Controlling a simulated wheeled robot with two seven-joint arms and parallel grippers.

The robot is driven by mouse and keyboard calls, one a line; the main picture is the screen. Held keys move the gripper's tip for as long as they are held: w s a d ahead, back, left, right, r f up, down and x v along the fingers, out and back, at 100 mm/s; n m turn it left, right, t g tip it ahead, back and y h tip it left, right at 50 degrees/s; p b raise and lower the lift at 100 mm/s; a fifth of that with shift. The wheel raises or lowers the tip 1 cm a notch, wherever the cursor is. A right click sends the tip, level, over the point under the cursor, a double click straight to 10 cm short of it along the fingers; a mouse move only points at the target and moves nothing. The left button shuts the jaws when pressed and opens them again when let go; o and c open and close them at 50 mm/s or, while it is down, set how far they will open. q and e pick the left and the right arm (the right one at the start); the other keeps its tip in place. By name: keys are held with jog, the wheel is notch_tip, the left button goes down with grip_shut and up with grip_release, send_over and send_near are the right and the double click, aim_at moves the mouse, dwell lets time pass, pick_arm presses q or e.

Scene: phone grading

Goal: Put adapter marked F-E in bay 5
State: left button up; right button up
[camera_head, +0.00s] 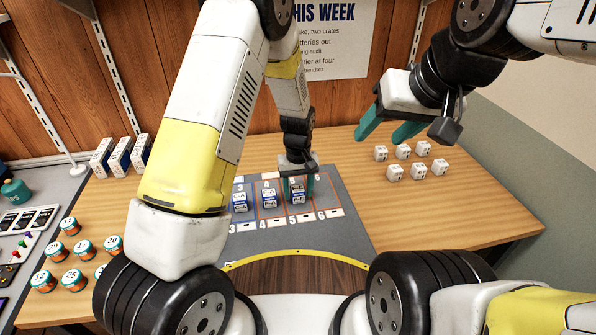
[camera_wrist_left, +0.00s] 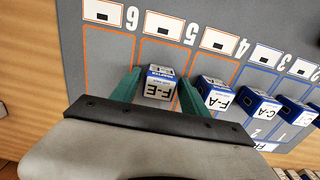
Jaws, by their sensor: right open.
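The adapter marked F-E (camera_wrist_left: 160,91) is a small white and blue box. It stands in bay 5 of the grey mat (camera_wrist_left: 108,62), inside the orange outline. In the head view the adapter (camera_head: 298,196) is partly behind my left gripper (camera_head: 297,184). In the left wrist view my left gripper (camera_wrist_left: 156,92) has one green finger on each side of the adapter. Narrow gaps show on both sides, so the fingers look open around it. My right gripper (camera_head: 388,127) is open and empty, raised above the table at the right.
The F-A adapter (camera_wrist_left: 215,97) is in bay 4 and the C-A adapter (camera_wrist_left: 258,108) in bay 3. Bay 6 (camera_head: 325,190) is empty. Several white cubes (camera_head: 403,151) stand at right, white boxes (camera_head: 121,157) at back left, and numbered round tins (camera_head: 71,226) at left.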

pick_arm(q)
jog(key=shift+o, duration=0.2)
jog(key=shift+r, duration=0.1)
notch_tip(320, 180, up, 12)
jog(key=r, duration=0.1)
notch_tip(320, 180, up, 14)
jog(key=f+m+t+h, duration=0.1)
jog(key=t+h, duration=0.1)
send_over(298, 189)
jog(key=s+a, duration=0.7)
jog(key=a, duration=0.1)
jog(key=s+a+r+m+t, duration=0.1)
jog(key=s+a+r+t, duration=0.1)
jog(key=s, duration=0.5)
jog(key=s+a+r+t, duration=0.2)
jog(key=s+a+r, duration=0.2)
jog(key=s+r, duration=0.2)
jog(key=shift+s+m, duration=0.4)
jog(key=shift+s, duration=0.3)
jog(key=shift+a, duration=0.1)
